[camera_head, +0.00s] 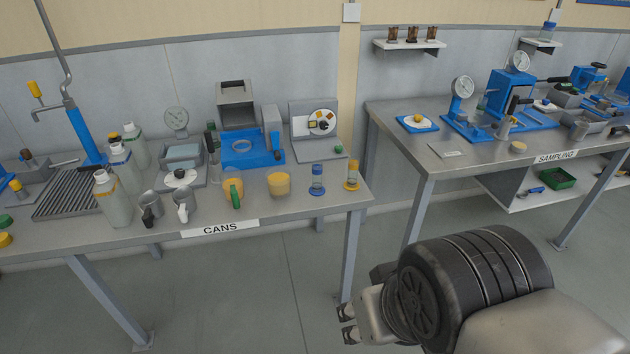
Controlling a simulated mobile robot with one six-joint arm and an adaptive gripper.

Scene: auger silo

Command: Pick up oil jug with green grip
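The oil jug with the green grip (233,186) stands upright near the front edge of the bench labelled CANS. It looks yellow-orange, and its green handle points toward the front. My gripper (346,323) is low in front of the bench, to the right of the jug and well apart from it. Its two fingers are spread, with nothing between them.
A metal jug with a black grip (150,202) and another with a white grip (182,203) stand left of it. A yellow cup (279,184) stands close on its right. Several bottles (115,200) crowd the left. A second bench (430,157) stands at right.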

